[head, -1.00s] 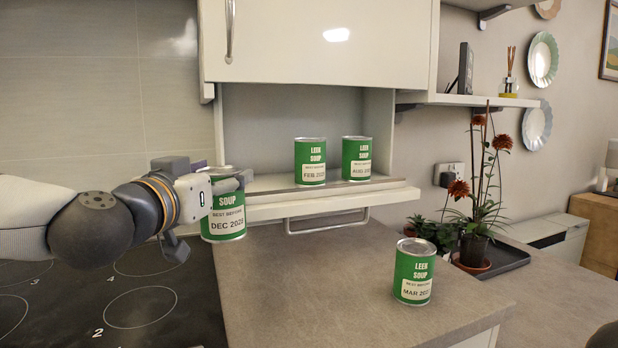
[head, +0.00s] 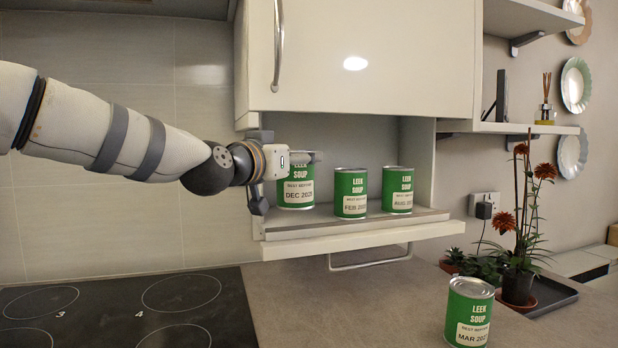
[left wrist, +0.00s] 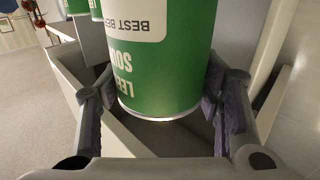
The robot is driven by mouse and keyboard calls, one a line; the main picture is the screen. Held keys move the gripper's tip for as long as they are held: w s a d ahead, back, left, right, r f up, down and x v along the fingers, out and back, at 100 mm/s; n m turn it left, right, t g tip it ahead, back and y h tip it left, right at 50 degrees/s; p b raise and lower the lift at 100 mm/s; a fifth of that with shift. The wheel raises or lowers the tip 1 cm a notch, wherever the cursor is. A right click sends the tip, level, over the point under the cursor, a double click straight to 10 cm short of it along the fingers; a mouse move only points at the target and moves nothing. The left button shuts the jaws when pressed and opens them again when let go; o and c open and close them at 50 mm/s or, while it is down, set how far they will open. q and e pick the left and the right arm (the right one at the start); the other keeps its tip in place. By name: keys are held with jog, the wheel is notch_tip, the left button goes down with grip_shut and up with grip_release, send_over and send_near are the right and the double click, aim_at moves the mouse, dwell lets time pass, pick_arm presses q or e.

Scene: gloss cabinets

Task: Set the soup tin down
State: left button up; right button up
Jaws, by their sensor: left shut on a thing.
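The soup tin (head: 297,193), green with a pale DEC label, is upright in my left gripper (head: 290,160) in the head view. The gripper's fingers are shut around it from the left. The tin is at the left end of the cabinet's open lower shelf (head: 350,231), left of the FEB tin (head: 350,193) and the AUG tin (head: 397,190). I cannot tell whether its base touches the shelf. In the left wrist view the held tin (left wrist: 165,75) fills the space between the two finger pads. My right gripper is not in view.
The closed cabinet door (head: 365,60) hangs just above the tins. A MAR tin (head: 469,315) stands on the worktop (head: 340,300) below, with a dark hob (head: 130,310) to the left. Potted plants (head: 520,265) stand at the right.

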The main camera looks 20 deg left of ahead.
aim_at(285, 181)
pick_arm(q)
jog(key=w+f, duration=0.4)
jog(key=w, duration=0.1)
jog(key=shift+w+d+b, duration=0.25)
jog(key=shift+d+b, duration=0.2)
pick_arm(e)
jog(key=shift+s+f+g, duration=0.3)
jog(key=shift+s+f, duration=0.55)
pick_arm(q)
jog(key=o, duration=1.6)
jog(key=shift+f, duration=0.25)
jog(key=shift+r, duration=0.1)
jog(key=s, duration=0.2)
jog(key=s+r+p, duration=0.1)
jog(key=s, duration=0.1)
jog(key=s+a, duration=0.1)
jog(key=s, duration=0.1)
jog(key=shift+s+a+r+p, duration=0.1)
jog(key=shift+s+r+p, duration=0.1)
jog(key=shift+s+p, duration=0.15)
jog(key=s, duration=0.1)
jog(key=s+f, duration=0.1)
jog(key=s, duration=0.1)
jog(key=s+a, duration=0.1)
jog(key=s, duration=0.1)
jog(key=shift+f, duration=0.2)
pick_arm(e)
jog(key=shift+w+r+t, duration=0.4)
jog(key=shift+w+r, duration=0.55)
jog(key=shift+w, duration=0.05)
